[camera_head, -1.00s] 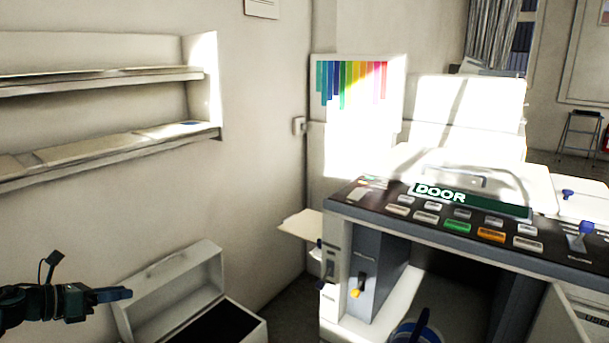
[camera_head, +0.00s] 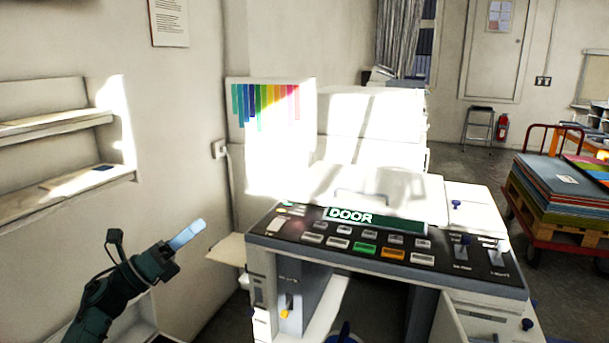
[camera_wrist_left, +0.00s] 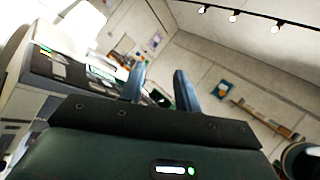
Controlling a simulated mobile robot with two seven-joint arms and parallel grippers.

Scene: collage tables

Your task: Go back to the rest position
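My left gripper (camera_head: 188,234) is in the lower left of the head view, raised and pointing up to the right, with nothing seen in it. In the left wrist view its two fingers (camera_wrist_left: 158,85) stand apart with an empty gap between them. It is in the air left of the printing machine (camera_head: 395,228), apart from it. My right gripper does not show in either view.
The machine has a dark button panel and a green DOOR sign (camera_head: 375,219). A pale side tray (camera_head: 228,249) sticks out near my left gripper. Wall shelves (camera_head: 60,122) are at the left. A red cart (camera_head: 545,225) stands at the right on open floor.

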